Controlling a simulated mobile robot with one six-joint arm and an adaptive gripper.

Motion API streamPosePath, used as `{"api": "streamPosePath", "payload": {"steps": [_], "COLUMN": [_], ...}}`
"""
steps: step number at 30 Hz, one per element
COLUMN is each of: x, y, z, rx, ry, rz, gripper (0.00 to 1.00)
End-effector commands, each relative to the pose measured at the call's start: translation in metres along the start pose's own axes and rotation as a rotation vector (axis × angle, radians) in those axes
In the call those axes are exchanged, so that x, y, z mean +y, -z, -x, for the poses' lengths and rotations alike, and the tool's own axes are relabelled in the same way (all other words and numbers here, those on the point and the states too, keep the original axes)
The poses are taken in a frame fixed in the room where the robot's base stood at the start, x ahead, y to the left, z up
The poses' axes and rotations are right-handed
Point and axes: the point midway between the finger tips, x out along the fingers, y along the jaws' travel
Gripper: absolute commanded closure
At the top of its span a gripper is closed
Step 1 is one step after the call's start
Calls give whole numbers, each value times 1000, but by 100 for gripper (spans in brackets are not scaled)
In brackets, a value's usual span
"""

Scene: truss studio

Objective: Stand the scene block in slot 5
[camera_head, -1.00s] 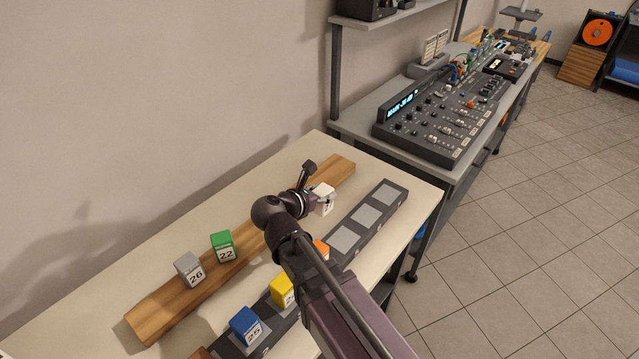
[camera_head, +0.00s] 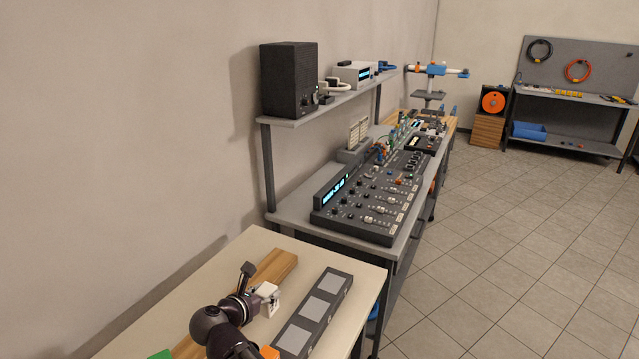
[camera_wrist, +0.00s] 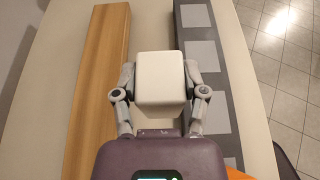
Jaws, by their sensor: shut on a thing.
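My gripper (camera_wrist: 160,82) is shut on a white block (camera_wrist: 162,78), with one finger on each side. In the head view my gripper (camera_head: 257,296) and the white block (camera_head: 270,306) are over the table, between the wooden board and the dark slotted strip. A small dark mark shows on the block's side, too small to read. The dark strip (camera_head: 346,291) has light square pads; three bare pads show in the head view. An orange block (camera_head: 270,352) is partly hidden by my arm near the nearest of these pads. The strip (camera_wrist: 193,14) also shows right of the block in the wrist view.
The wooden board (camera_head: 281,263) lies left of the strip, with a green block (camera_head: 161,355) at the bottom edge. The pale table (camera_head: 345,262) ends right of the strip. A bench with a mixing console (camera_head: 372,195) stands beyond, and tiled floor lies right.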

Motion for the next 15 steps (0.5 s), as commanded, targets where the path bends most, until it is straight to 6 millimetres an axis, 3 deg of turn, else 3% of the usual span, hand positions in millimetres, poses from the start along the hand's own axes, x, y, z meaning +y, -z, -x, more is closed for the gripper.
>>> {"api": "streamPosePath", "payload": {"steps": [15], "x": [0], "y": [-43], "z": [18], "rx": [0], "ry": [0], "rz": [0], "gripper": [95]}}
